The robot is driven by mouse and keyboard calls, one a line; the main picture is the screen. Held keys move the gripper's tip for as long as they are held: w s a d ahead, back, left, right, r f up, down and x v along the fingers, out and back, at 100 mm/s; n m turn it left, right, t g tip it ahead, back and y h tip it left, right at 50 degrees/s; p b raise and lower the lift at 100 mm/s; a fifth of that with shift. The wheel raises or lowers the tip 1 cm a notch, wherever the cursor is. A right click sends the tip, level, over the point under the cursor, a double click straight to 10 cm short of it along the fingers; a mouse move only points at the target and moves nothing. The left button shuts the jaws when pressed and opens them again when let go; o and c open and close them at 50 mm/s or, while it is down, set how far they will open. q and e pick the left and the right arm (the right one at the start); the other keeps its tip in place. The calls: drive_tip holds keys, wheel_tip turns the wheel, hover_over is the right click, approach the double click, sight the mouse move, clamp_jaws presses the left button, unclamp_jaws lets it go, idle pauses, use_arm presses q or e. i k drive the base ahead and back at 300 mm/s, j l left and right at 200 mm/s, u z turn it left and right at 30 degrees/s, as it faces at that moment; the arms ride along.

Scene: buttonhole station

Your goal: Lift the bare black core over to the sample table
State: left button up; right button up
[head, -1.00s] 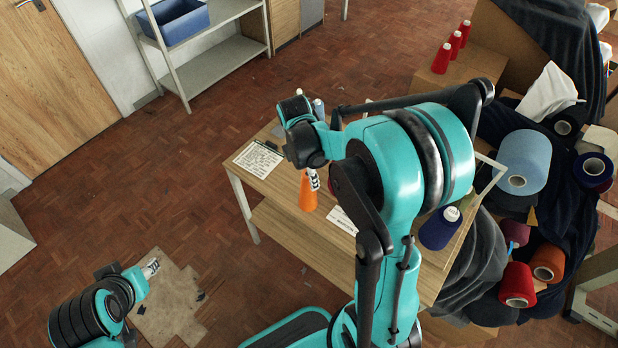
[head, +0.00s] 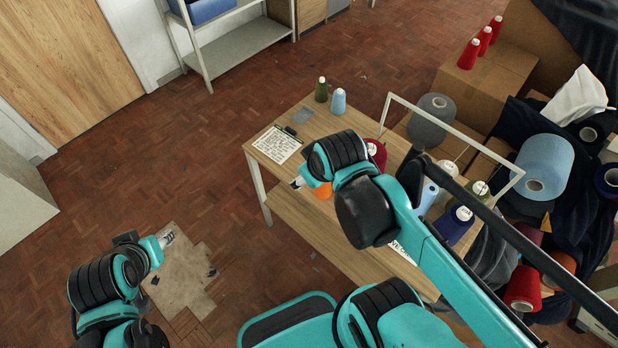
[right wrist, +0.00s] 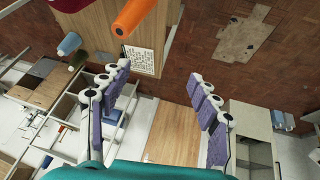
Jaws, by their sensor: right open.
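I cannot make out a bare black core in either view. A wooden table (head: 263,169) stands ahead of me, holding thread cones and a clipboard (head: 277,144); I cannot tell whether it is the sample table. My right gripper (head: 298,183) is over the table's near left part, mostly hidden by its wrist. In the right wrist view it (right wrist: 158,73) is open, with nothing between its fingers. An orange cone (right wrist: 133,18) is beyond the fingertips; in the head view my wrist partly hides it (head: 322,191). My left gripper (head: 168,238) is low at the left, away from the table.
Blue (head: 338,101) and olive (head: 321,90) cones stand at the table's back edge. A white frame (head: 450,128) rises on its right side. Cartons (head: 485,75) and big spools (head: 543,165) crowd the right.

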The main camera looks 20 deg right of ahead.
sight(417, 148)
drive_tip(key=z, duration=1.85)
drive_tip(key=i+j+z, duration=0.15)
drive_tip(key=z, duration=0.35)
drive_tip(key=i+j+z, duration=0.1)
drive_tip(key=j+z, duration=0.2)
drive_tip(key=z, duration=0.15)
drive_tip(key=i+j+z, duration=0.1)
drive_tip(key=j+z, duration=0.2)
drive_tip(key=z, duration=0.2)
